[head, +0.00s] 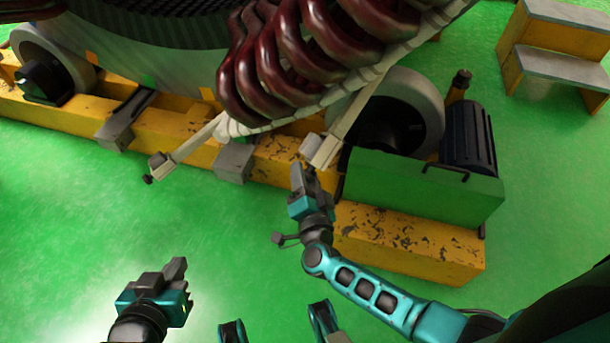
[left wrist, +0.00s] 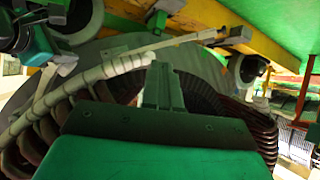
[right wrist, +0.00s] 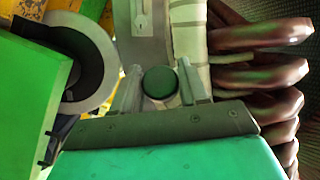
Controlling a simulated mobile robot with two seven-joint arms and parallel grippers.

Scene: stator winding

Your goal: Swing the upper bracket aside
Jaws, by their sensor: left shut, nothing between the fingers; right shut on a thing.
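A pale bracket bar (head: 348,122) slopes down from the wrapped coil ring (head: 335,95) to a grey end block near my right gripper (head: 301,175). In the right wrist view, my right gripper is shut around a round dark knob (right wrist: 160,82), with the grey bracket plate (right wrist: 146,40) just beyond. A second pale bracket bar (head: 195,142) reaches out to the left and ends in a block with a dark knob; it also shows in the left wrist view (left wrist: 190,39). My left gripper (head: 180,272) is shut and empty, low over the green floor. I cannot tell which bracket is the upper one.
Dark red coils (head: 275,70) hang over the yellow base beam (head: 70,110). A green box (head: 425,185), a grey roller (head: 415,105) and a dark motor (head: 470,135) stand right of my right gripper. Steps (head: 555,62) stand at upper right. The floor at left is clear.

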